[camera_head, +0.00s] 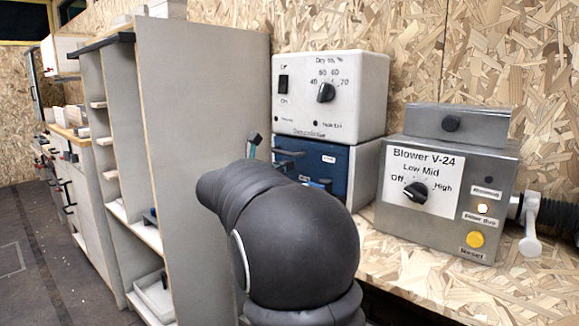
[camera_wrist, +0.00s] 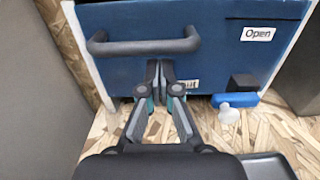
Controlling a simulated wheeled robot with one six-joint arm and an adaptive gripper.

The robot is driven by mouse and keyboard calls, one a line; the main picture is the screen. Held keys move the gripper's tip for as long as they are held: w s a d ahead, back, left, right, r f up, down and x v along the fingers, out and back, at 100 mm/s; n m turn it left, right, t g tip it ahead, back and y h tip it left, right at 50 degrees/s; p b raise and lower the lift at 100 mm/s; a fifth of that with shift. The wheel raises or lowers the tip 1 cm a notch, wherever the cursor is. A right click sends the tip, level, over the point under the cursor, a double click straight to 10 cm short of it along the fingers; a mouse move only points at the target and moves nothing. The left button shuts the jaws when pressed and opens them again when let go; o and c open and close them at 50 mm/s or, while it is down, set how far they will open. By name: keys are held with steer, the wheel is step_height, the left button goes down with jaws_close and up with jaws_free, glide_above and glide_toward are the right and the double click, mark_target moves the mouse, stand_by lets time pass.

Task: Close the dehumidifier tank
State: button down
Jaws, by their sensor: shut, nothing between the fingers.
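The dehumidifier (camera_head: 352,85) is a white box with a dial and an Off/On rocker switch. Its blue tank front (camera_head: 335,165) sits below, partly hidden by my arm in the head view. In the wrist view the tank front (camera_wrist: 225,50) has a dark bar handle (camera_wrist: 130,46), an "Open" label (camera_wrist: 257,34) and a partly hidden label ending "ut". A blue lever with a black block (camera_wrist: 240,90) is at its lower right. My gripper (camera_wrist: 165,70) is shut and empty, its tips just below the handle's right end. I cannot tell whether they touch the front.
A grey Blower V-24 box (camera_head: 450,180) with a dial and yellow button stands to the right. A tall grey shelf unit (camera_head: 200,150) stands to the left. A white knob (camera_wrist: 229,113) is below the lever. The chipboard worktop (camera_head: 420,270) has free room in front of the blower.

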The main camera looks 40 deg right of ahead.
steer(key=v, duration=1.2)
steer(key=s+a+f+m+y, duration=0.3)
steer(key=s+f+m+y, duration=0.2)
steer(key=s+f, duration=0.3)
steer(key=s+a+f+m+y, duration=0.3)
steer(key=s+f+m+y, duration=0.15)
steer(key=s, duration=0.55)
steer(key=s+a+f+m+y, duration=0.4)
steer(key=s+a+m, duration=0.1)
steer(key=a, duration=0.2)
steer(key=s+a+f+m+t+y, duration=0.1)
steer(key=s+a+f+m+y, duration=0.3)
steer(key=a+m, duration=0.2)
steer(key=shift+s+a+f+t+b, duration=0.3)
steer(key=shift+s+a+f, duration=0.1)
steer(key=shift+a, duration=0.05)
